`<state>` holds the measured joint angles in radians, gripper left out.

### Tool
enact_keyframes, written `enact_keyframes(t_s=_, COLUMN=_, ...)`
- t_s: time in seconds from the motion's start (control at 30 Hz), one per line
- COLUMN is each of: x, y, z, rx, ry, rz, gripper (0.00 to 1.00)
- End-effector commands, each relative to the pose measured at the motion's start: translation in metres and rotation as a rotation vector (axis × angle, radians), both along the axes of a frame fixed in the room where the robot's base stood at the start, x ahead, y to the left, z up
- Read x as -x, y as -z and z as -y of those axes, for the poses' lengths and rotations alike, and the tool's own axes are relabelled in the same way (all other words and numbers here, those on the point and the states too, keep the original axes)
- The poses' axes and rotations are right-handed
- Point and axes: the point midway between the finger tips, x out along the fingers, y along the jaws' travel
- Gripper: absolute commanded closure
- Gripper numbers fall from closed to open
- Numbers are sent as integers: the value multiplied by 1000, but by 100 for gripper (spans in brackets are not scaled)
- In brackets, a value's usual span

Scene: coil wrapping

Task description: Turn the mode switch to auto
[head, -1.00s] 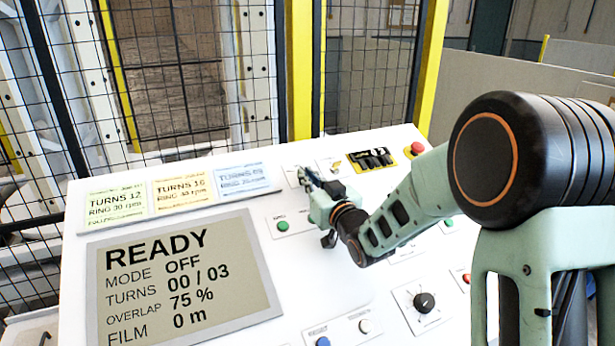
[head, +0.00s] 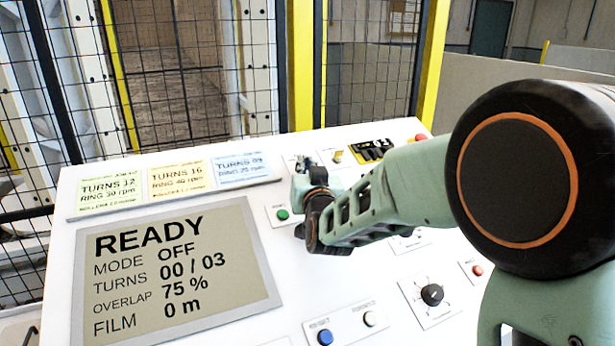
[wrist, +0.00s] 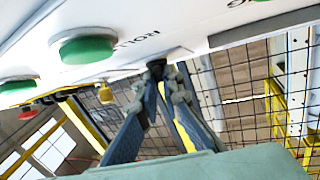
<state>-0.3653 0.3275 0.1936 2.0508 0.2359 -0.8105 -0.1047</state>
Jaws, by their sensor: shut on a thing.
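The control panel's display (head: 180,268) reads READY and MODE OFF. My gripper (head: 303,163) is at the panel's upper middle, right of the row of setting cards. In the wrist view my gripper (wrist: 166,78) has its fingertips drawn together around a small dark knob (wrist: 156,66) on the panel face, apparently the mode switch. The fingers hide most of the knob, and its pointer direction cannot be read. In the head view the gripper and wrist largely hide it.
A green button (head: 283,214) sits just below my gripper. A yellow switch (head: 338,157), a black-and-yellow block (head: 372,150) and a red button (head: 420,138) lie to the right. A black rotary dial (head: 432,294) is lower right. Mesh fencing (head: 180,70) stands behind the panel.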

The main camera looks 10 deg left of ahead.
Motion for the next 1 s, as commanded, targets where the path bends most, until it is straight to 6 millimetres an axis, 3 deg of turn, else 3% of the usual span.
enact_keyframes(t_s=0.6, x=2, y=-5, z=-10, rx=-115, ry=325, rz=-91, gripper=100)
enact_keyframes(t_s=1.0, x=1, y=-4, z=-11, rx=-159, ry=446, rz=-121, gripper=100)
